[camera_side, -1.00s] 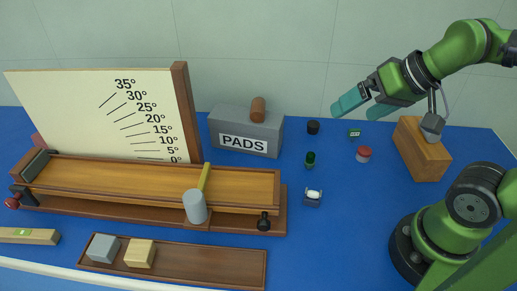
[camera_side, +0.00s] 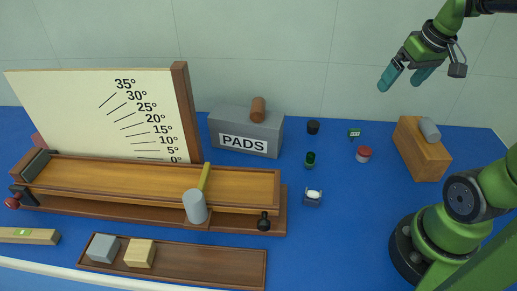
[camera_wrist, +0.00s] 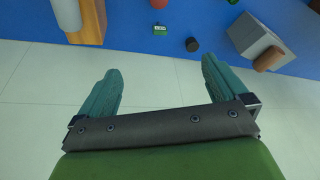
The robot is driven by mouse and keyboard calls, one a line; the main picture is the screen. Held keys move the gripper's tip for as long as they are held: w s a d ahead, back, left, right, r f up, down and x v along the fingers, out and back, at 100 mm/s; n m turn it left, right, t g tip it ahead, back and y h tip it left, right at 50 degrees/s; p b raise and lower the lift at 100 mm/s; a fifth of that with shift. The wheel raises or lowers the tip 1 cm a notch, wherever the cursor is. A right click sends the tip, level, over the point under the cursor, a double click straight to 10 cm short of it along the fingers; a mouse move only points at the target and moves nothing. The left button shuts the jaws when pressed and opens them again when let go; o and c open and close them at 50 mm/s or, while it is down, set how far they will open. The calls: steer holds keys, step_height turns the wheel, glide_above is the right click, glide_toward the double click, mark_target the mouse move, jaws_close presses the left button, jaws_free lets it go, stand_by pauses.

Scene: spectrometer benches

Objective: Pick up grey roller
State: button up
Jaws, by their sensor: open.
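One grey roller (camera_side: 430,129) lies on top of a wooden block (camera_side: 420,160) at the right; it also shows at the top left of the wrist view (camera_wrist: 67,14). Another grey cylinder (camera_side: 195,206) sits at the right part of the wooden ramp (camera_side: 120,183), beside a yellow strip. My gripper (camera_side: 402,82) is open and empty, high above the table's back edge. It is well above the wooden block and slightly left of it. In the wrist view my two teal fingers (camera_wrist: 161,67) are spread apart with only wall between them.
A grey PADS box (camera_side: 225,125) with a brown roller (camera_side: 258,109) stands behind the ramp. Small items, including a red-topped jar (camera_side: 363,154) and a black cylinder (camera_side: 313,127), stand mid-table. A tray (camera_side: 205,265) with two blocks lies in front.

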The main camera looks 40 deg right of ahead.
steer(key=s+d+n+g, duration=0.2)
steer(key=s+d+n, duration=0.1)
steer(key=d, duration=0.4)
step_height(320, 180, up, 2)
steer(key=n+g, duration=0.2)
steer(key=n, duration=0.8)
glide_above(432, 124)
steer(key=shift+y, duration=0.4)
step_height(432, 124, down, 17)
steer(key=shift+r, duration=0.15)
steer(key=shift+c, duration=0.2)
